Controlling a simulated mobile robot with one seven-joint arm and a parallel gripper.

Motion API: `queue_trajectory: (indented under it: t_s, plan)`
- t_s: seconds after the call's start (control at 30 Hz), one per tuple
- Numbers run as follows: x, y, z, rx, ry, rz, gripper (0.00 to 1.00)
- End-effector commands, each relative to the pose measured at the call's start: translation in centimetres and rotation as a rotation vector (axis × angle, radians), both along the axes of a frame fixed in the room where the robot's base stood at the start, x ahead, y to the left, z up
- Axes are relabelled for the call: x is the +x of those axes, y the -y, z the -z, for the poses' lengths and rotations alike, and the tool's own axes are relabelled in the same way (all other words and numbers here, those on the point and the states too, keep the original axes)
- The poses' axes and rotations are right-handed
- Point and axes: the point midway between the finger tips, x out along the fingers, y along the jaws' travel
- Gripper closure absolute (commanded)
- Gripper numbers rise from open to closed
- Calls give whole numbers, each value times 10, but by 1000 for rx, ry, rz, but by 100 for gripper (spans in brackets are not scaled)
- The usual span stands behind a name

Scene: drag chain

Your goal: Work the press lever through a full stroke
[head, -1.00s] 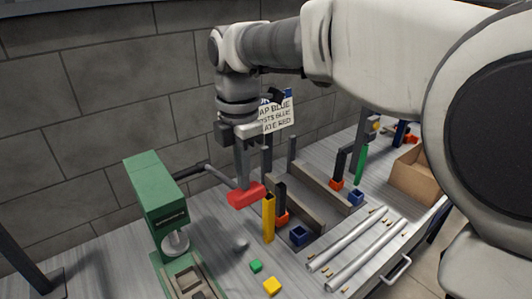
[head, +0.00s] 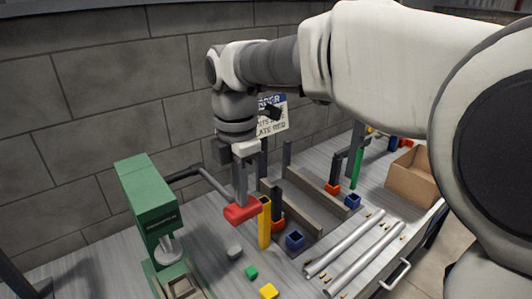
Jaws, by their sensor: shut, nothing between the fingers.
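The green press (head: 148,200) stands at the left of the bench. Its grey lever (head: 213,182) reaches right and down from the press head and ends in a red handle (head: 241,212). My gripper (head: 241,198) points down with its shut fingers at the top of the red handle. The fingers seem to touch the handle from above, with nothing visible between them. The press ram and its round foot (head: 169,250) show above the green base.
A yellow upright post (head: 264,224) stands just right of the handle. Green (head: 251,272) and yellow (head: 268,291) blocks and a grey piece (head: 234,252) lie in front. Grey rails (head: 318,195), silver rods (head: 345,245) and a cardboard box (head: 412,178) are to the right. A sign (head: 271,117) is behind.

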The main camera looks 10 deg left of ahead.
Motion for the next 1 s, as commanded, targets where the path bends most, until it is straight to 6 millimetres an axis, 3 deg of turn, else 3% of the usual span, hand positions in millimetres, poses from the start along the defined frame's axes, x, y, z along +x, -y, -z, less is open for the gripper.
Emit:
queue_trajectory:
  t_s: [0.13, 0.57, 1.0]
  plan:
    - [-1, 2, 9, -1, -1, 0, 100]
    - [-2, 2, 11, -1, -1, 0, 100]
    - [-3, 4, 36, -1, -1, -1, 100]
